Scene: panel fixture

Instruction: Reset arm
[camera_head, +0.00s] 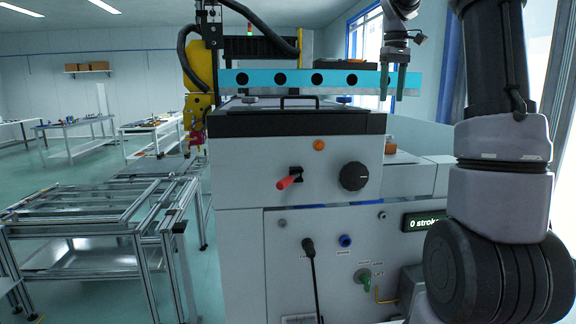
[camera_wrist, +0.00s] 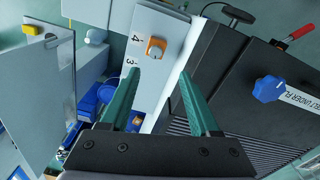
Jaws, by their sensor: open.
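My gripper (camera_head: 393,82) hangs at the upper right in the head view, above the right side of the panel fixture (camera_head: 237,160). Its two green fingers point down, apart and empty. In the wrist view the open fingers (camera_wrist: 160,95) stand with a gap between them, above the fixture's top. My arm fills the right of the head view and hides part of the fixture and the counter display (camera_head: 425,220).
The fixture front carries a red-handled lever (camera_head: 288,181), a black knob (camera_head: 354,176), an orange button (camera_head: 319,145) and a green switch (camera_head: 364,276). The wrist view shows an orange knob (camera_wrist: 156,47) and a blue knob (camera_wrist: 268,88). Metal frames (camera_head: 90,215) stand left.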

